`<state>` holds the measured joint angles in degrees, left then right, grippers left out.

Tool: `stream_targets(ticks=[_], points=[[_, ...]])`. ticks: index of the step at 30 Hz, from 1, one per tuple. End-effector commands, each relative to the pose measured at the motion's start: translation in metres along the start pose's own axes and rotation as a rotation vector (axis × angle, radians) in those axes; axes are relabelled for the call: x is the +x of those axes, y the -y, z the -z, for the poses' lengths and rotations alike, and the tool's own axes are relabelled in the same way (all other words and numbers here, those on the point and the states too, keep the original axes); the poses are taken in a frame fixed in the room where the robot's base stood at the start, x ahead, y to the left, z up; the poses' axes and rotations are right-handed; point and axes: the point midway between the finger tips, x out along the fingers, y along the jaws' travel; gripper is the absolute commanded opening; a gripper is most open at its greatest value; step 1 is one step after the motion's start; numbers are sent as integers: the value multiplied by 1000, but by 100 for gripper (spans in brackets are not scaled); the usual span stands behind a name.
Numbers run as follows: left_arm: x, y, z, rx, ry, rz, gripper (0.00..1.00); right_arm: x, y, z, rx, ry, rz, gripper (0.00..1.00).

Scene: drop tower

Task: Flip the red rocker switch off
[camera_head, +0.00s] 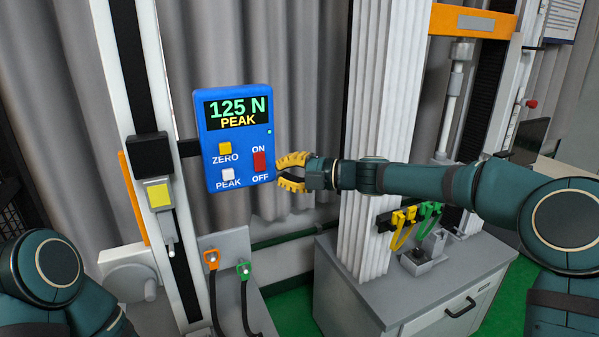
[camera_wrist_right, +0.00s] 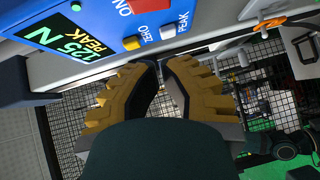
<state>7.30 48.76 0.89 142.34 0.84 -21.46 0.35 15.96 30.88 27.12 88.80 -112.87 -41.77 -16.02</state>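The red rocker switch (camera_head: 260,161) sits at the lower right of a blue meter box (camera_head: 213,170), between the labels ON above and OFF below. I cannot tell which end of it is pressed in. The display (camera_head: 238,112) is lit and reads 125 N PEAK. My right gripper (camera_head: 279,168) has yellow fingers and is just right of the switch, empty, its fingertips close together. Whether it touches the box is unclear. In the right wrist view, the fingers (camera_wrist_right: 161,64) nearly meet below the box, and part of the red switch (camera_wrist_right: 150,5) shows at the top edge. My left gripper is out of view.
A yellow ZERO button (camera_head: 225,148) and a white PEAK button (camera_head: 228,174) are left of the switch. A white column (camera_head: 366,90) stands behind my right forearm. Orange (camera_head: 211,257) and green (camera_head: 244,269) clips are below the box. A grey cabinet (camera_head: 345,293) is lower right.

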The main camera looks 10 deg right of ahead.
Motion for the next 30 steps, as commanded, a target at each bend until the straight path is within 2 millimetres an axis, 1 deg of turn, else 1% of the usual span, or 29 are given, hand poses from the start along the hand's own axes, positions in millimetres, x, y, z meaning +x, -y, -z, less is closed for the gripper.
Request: stream_targets(ticks=[1, 6, 9, 12, 19, 30], points=[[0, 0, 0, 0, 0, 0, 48, 11, 0, 1, 0, -3, -1, 0], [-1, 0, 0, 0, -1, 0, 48, 43, 0, -1, 0, -1, -1, 0], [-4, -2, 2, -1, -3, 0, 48, 52, 0, -13, 0, 1, -1, 0], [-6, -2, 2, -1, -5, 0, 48, 59, -1, -20, -1, 0, -1, 0], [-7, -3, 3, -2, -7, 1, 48, 66, -1, -28, -1, 1, -1, 0], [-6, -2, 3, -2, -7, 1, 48, 66, 0, -28, -3, 1, -2, 0]])
